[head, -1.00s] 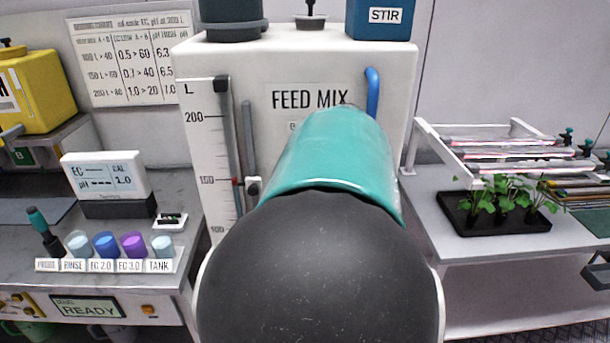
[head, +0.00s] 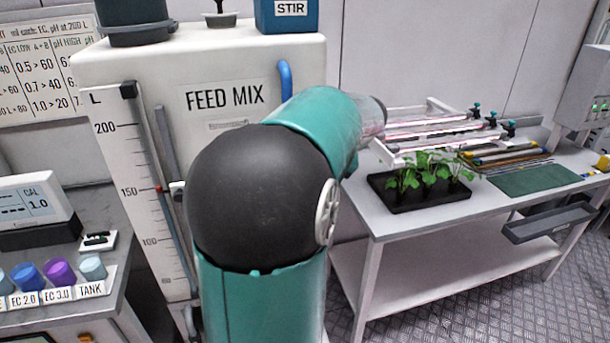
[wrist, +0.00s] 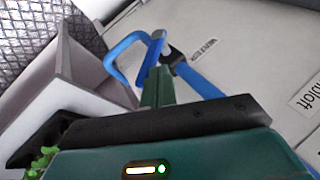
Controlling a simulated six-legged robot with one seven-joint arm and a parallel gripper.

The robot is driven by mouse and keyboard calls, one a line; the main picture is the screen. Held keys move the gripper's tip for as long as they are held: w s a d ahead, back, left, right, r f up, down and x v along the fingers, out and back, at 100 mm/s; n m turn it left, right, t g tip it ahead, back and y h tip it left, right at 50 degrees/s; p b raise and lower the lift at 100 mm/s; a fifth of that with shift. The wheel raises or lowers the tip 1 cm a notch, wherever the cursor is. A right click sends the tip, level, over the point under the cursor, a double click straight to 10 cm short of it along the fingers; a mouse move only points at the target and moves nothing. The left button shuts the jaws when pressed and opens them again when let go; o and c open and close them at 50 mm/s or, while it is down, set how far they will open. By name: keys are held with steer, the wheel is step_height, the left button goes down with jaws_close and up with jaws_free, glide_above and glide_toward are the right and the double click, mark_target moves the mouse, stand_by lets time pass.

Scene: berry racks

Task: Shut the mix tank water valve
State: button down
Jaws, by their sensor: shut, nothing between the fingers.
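The white mix tank (head: 240,130), labelled FEED MIX, stands in the middle of the head view, and its pale wall (wrist: 250,60) fills the right of the wrist view. A bent blue pipe (head: 286,80) shows on the tank front, and blue pipework (wrist: 190,78) crosses the wrist view. A small black fitting (wrist: 172,56), maybe the valve, sits on the blue pipework. My gripper (wrist: 157,78) is shut and empty, its green fingers pointing at the pipework. I cannot tell whether they touch it. My arm hides the gripper in the head view.
A bench (head: 400,215) at the right holds a black tray of seedlings (head: 380,190) and a white rack. At the left, a bench carries a meter (head: 30,208) and several cups. A level gauge (head: 130,170) runs down the tank's left side. Diamond-plate floor lies clear at lower right.

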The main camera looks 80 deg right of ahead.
steer(key=s+f+t+y, duration=0.1)
steer(key=t, duration=0.1)
steer(key=s+d+f+m+t, duration=0.1)
steer(key=shift+d+f+t+y, duration=0.1)
steer(key=shift+f+t+y, duration=0.1)
steer(key=shift+t+y, duration=0.2)
steer(key=shift+w+a+f, duration=0.25)
steer(key=shift+w+a, duration=0.15)
steer(key=shift+w, duration=0.15)
